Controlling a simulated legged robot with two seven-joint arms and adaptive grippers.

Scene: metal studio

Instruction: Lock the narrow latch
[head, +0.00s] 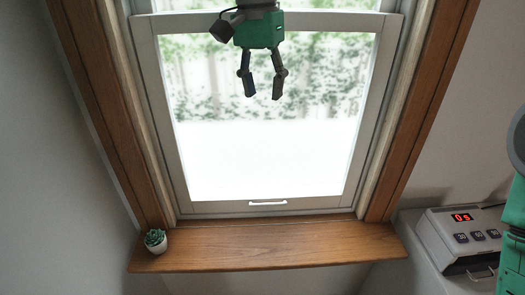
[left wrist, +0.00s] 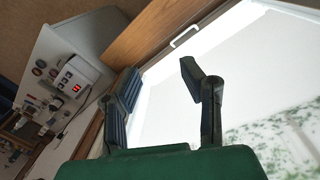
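The window sash (head: 360,130) has a pale frame around a large pane. A small white handle (head: 267,203) sits on its bottom rail; it also shows near the top of the left wrist view (left wrist: 184,35). I cannot make out a narrow latch in either view; the sash's upper part is cut off or behind my arm. My left gripper (head: 263,96) hangs in front of the upper pane, fingers pointing down, apart and empty. Its two spread fingers also show in the left wrist view (left wrist: 160,76). My right gripper is not in view.
A wooden sill (head: 270,246) juts out below the window, with a small potted succulent (head: 156,240) at its left end. Wooden trim (head: 425,100) flanks the window. A white box with a red display (head: 468,237) stands at the lower right. The space before the lower pane is clear.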

